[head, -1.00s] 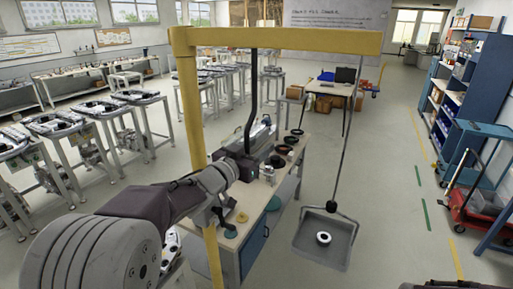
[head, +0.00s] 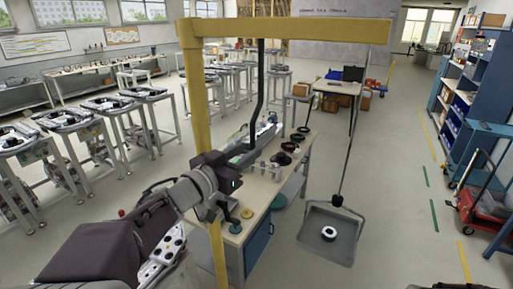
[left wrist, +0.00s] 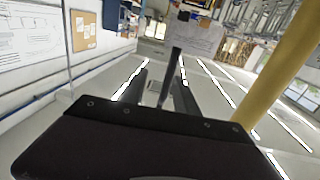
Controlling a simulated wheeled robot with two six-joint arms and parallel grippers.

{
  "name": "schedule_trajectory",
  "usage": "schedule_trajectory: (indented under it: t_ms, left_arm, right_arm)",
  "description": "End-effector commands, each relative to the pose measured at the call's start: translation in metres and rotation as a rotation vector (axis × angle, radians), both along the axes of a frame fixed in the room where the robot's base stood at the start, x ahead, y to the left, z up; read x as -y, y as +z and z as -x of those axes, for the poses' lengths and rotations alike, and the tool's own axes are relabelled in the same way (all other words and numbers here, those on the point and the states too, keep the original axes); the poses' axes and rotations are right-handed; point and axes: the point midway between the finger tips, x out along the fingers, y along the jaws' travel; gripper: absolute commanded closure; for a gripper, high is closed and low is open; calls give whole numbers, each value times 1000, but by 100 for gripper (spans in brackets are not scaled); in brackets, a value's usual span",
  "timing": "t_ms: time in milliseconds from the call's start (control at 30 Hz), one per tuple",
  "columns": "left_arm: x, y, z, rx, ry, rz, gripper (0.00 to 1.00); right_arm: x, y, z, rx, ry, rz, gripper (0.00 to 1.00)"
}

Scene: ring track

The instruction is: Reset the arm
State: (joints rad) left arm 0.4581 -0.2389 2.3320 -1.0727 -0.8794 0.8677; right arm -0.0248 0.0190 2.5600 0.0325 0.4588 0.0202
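My left arm comes in from the lower left of the head view, and its dark left gripper (head: 232,178) is beside the yellow post, above the near left part of the workbench (head: 256,190). In the left wrist view the two dark fingers (left wrist: 159,92) stand apart with nothing seen held between them. A dark upright bar shows near the gap. The yellow post (left wrist: 272,70) runs close by on the right of that view. My right gripper is not seen.
The yellow frame (head: 290,31) spans over the bench. A grey tray (head: 316,240) hangs from it on the right, with a white-and-black ring (head: 329,232) inside. Black rings (head: 289,147) lie on the bench. A blue shelf (head: 462,95) and red cart (head: 480,212) stand right.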

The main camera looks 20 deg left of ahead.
Motion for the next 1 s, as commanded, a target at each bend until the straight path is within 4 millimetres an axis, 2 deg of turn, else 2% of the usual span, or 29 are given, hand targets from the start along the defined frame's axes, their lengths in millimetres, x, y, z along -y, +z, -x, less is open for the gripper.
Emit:
schedule_trajectory:
  t_ms: [467, 567, 667, 700, 733, 767, 800, 867, 900, 967, 1000]
  left_arm:
    - [-2, -1, 4, -2, 1, 1, 64]
    - [14, -17, 2, -10, -39, 4, 64]
    - [57, -72, -4, -67, -143, 47, 64]
    - [70, -108, -11, -125, -142, 104, 64]
    - [72, -136, -16, -182, -108, 131, 64]
    - [70, -162, -20, -240, -60, 143, 64]
    - [66, -197, -22, -324, 6, 144, 64]
    - [56, -250, -16, -461, 100, 121, 64]
    - [50, -284, -7, -560, 157, 98, 64]
    - [41, -333, 16, -720, 231, 55, 64]
    - [35, -361, 36, -832, 270, 26, 64]
  right_arm:
    - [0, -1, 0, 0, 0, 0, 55]
    - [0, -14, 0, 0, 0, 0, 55]
    - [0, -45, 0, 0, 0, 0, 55]
    - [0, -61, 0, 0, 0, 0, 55]
    - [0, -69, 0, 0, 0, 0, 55]
    - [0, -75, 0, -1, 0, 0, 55]
    - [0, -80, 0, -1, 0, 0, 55]
    - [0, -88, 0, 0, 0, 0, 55]
    - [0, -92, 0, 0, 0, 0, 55]
    - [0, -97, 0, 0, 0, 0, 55]
    - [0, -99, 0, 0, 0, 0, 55]
